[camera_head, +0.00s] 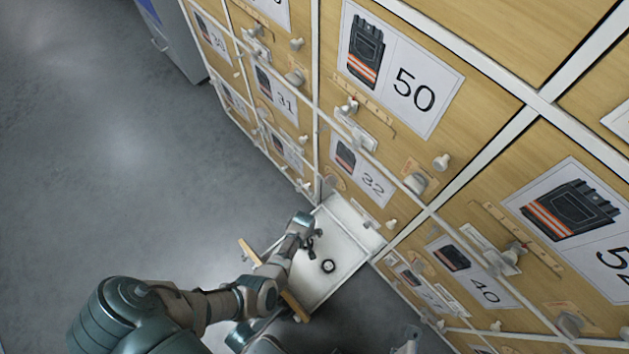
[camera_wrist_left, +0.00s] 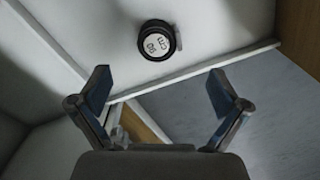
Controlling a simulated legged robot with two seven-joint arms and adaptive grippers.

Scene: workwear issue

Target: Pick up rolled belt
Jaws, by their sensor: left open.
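The rolled belt (camera_head: 328,266) is a small black round coil with a pale centre, lying on the white floor of an open drawer (camera_head: 345,231). In the left wrist view the rolled belt (camera_wrist_left: 157,40) shows a dark rim and a white face with dark marks, ahead of the fingertips. My left gripper (camera_head: 312,245) is over the drawer, just left of and apart from the belt. In the left wrist view my left gripper (camera_wrist_left: 160,82) has its two fingers spread wide with nothing between them. My right gripper is not seen.
A tall cabinet of wooden drawer fronts (camera_head: 480,120) with numbered labels and knobs rises behind and right of the open drawer. The drawer's wooden front (camera_head: 295,306) lies by my left arm. Grey floor (camera_head: 110,150) is clear on the left.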

